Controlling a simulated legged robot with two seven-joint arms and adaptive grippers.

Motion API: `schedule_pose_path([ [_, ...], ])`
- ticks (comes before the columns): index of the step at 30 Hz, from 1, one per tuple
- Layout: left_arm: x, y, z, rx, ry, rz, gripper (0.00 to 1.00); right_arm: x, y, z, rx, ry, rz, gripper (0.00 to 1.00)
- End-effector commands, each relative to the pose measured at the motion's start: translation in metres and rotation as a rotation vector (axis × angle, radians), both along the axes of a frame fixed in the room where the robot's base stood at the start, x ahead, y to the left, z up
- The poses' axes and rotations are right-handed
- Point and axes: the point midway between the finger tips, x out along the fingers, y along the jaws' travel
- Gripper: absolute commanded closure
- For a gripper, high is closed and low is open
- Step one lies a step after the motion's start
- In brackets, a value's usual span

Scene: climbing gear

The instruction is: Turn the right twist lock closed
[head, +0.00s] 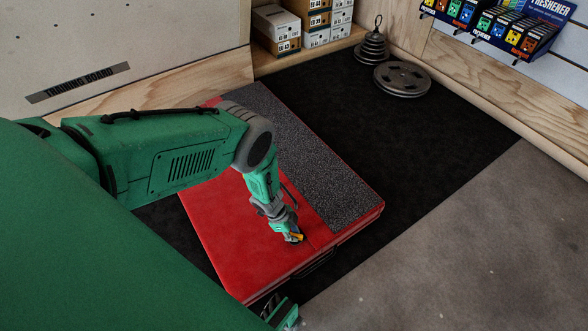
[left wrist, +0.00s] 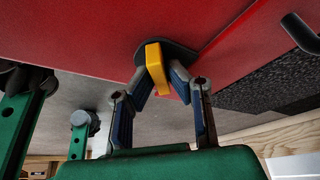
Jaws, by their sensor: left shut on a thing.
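The twist lock is a yellow bar (left wrist: 156,65) on a round black base (left wrist: 182,52), set on the red face of a folded pad (head: 222,235). In the head view the yellow bar (head: 298,237) is small and partly covered by my gripper, near the pad's front seam. My left gripper (head: 293,235) reaches down to it. In the left wrist view the left gripper (left wrist: 160,80) has one finger on each side of the yellow bar and is shut on it. The lock's exact angle is hard to tell.
A grey textured strip (head: 300,150) covers the pad's far part. A black handle (head: 318,262) is on its front side. Weight plates (head: 402,79) and shoe boxes (head: 278,28) stand at the back. Black mat (head: 440,125) lies clear to the right.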

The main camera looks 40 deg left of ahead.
Motion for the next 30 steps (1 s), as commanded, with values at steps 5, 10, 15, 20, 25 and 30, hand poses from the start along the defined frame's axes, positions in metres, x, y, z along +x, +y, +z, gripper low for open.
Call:
schedule_pose_path([
  [5, 0.0032, -0.0067, 0.0017, -0.009, -0.005, -0.179, 1.0, 0.0, 0.0, 0.0003, 0.0, 0.0, 0.0, 1.0],
  [10, 0.003, -0.0064, 0.0015, -0.008, -0.004, -0.337, 1.0, 0.0, 0.0, 0.0003, 0.0, 0.0, 0.0, 1.0],
  [15, 0.0028, -0.0069, 0.0014, -0.01, -0.003, -0.481, 1.0, 0.0, 0.0, 0.0003, 0.0, 0.0, 0.0, 1.0],
  [20, 0.0028, -0.0073, 0.0015, -0.011, -0.004, -0.593, 1.0, 0.0, 0.0, 0.0003, 0.0, 0.0, 0.0, 1.0],
  [25, 0.0024, -0.0077, 0.0013, -0.012, -0.003, -0.679, 1.0, 0.0, 0.0, 0.0003, 0.0, 0.0, 0.0, 1.0],
  [30, 0.0025, -0.008, 0.0016, -0.014, -0.003, -0.73, 1.0, 0.0, 0.0, 0.0003, 0.0, 0.0, 0.0, 1.0],
])
